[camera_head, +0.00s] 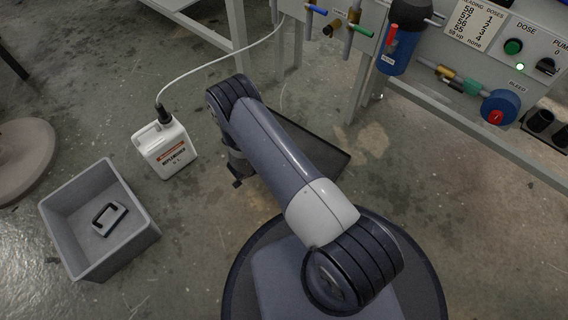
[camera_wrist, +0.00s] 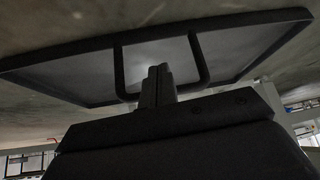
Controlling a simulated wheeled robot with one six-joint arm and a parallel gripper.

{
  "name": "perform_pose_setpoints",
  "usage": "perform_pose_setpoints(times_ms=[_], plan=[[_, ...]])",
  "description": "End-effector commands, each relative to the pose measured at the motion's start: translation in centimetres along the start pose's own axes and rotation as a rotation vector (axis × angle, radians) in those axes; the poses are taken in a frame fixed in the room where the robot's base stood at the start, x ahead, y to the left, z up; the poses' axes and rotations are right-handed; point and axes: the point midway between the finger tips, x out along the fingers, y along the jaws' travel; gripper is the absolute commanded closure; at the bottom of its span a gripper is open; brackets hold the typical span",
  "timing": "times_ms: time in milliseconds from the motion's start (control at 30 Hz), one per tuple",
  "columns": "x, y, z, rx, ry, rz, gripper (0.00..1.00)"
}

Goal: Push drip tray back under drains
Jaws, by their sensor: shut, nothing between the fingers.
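The drip tray (camera_head: 318,144) is a shallow dark tray on the floor in front of the processor, partly hidden behind my arm in the head view. In the wrist view the tray (camera_wrist: 85,76) shows its black rim, grey inside and a U-shaped black handle (camera_wrist: 205,66). My gripper (camera_wrist: 158,74) is shut and empty, its fingertips overlapping the handle in that view; I cannot tell whether they touch it. In the head view my gripper (camera_head: 238,183) is low by the tray's left end. The drain pipes with blue (camera_head: 317,10) and green (camera_head: 359,31) valves hang above and behind the tray.
A white jug (camera_head: 166,152) with a hose stands left of my arm. A grey bin (camera_head: 78,237) holding a handled item is at lower left. The processor's frame leg (camera_head: 362,92) stands right of the tray's far side. Floor between jug and tray is clear.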

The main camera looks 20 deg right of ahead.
Motion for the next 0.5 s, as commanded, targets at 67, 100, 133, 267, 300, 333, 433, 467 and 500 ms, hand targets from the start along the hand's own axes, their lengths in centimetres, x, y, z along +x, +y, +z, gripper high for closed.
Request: perform_pose_setpoints(times_ms=[67, 100, 133, 267, 300, 333, 433, 467, 500], plan=[[0.3, 0.0, -0.5, 0.002, 0.002, 0.0, 1.0], [0.5, 0.0, -0.7, 0.002, 0.002, 0.0, 1.0], [0.6, 0.0, -0.9, 0.002, 0.002, 0.0, 1.0], [1.0, 0.1, -1.5, 0.002, 0.002, 0.001, 1.0], [1.1, 0.1, -1.7, 0.002, 0.002, 0.001, 1.0], [1.2, 0.0, -1.9, 0.002, 0.003, 0.001, 1.0], [1.6, 0.0, -2.4, 0.002, 0.003, 0.001, 1.0], [1.7, 0.0, -2.5, 0.001, 0.003, 0.001, 1.0], [1.8, 0.0, -2.7, 0.002, 0.003, 0.001, 1.0]])
